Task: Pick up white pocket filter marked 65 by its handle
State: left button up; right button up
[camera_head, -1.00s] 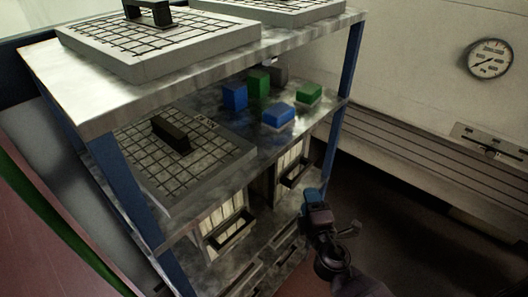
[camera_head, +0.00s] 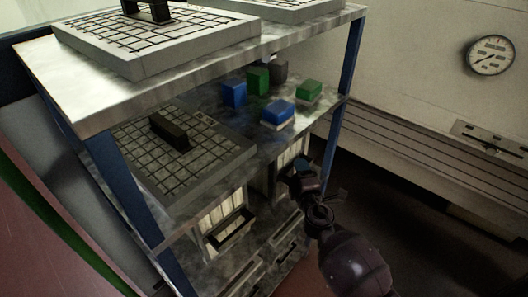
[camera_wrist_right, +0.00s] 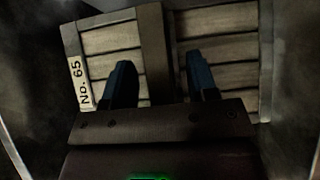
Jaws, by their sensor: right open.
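A white pocket filter with pale slats in a grey frame (camera_wrist_right: 108,40) fills the right wrist view, with a label reading "No. 65" (camera_wrist_right: 81,83) on its left side. Its dark upright handle (camera_wrist_right: 155,50) shows between the blue fingers of my right gripper (camera_wrist_right: 161,82), which is open. I cannot tell how deep the handle sits between them. In the head view, my right gripper (camera_head: 303,168) is in front of the right-hand white filter (camera_head: 291,148) on the rack's lower level and hides its handle. My left gripper is not in view.
Another white filter (camera_head: 219,217) with a dark handle stands to the left on the same level. Above are a grid panel (camera_head: 205,165) and blue and green blocks (camera_head: 278,111). A blue rack post (camera_head: 338,130) stands close to my right gripper.

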grip_shut()
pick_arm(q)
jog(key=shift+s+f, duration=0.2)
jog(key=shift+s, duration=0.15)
pick_arm(e)
jog(key=shift+r, duration=0.1)
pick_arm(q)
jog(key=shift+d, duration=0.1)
